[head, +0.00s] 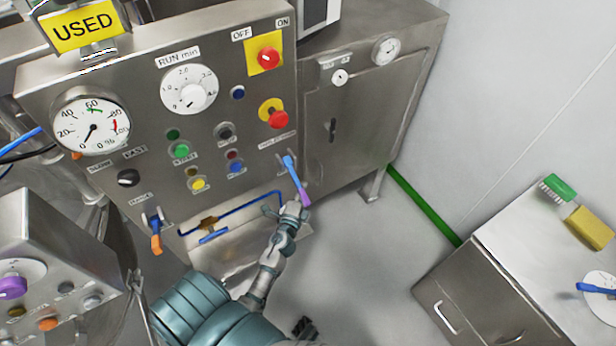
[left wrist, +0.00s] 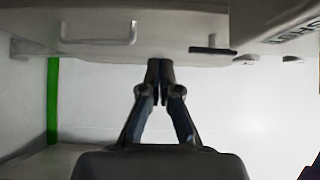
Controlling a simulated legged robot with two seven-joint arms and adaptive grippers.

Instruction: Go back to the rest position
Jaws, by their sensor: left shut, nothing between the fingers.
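My left gripper (head: 294,212) is at the lower right corner of the steel control panel, close below the lever with a blue and purple handle (head: 296,182). I cannot tell whether it touches the lever. In the left wrist view the two dark fingers (left wrist: 160,82) are together, with nothing between them. My arm comes up to it from the lower left. My right gripper cannot be made out.
The control panel (head: 130,100) with dials and buttons fills the upper left. A steel cabinet (head: 350,145) stands beside it. A bench (head: 540,255) with a green brush (head: 558,187) and yellow sponge (head: 590,228) is at the right. Bare floor (head: 370,260) lies between.

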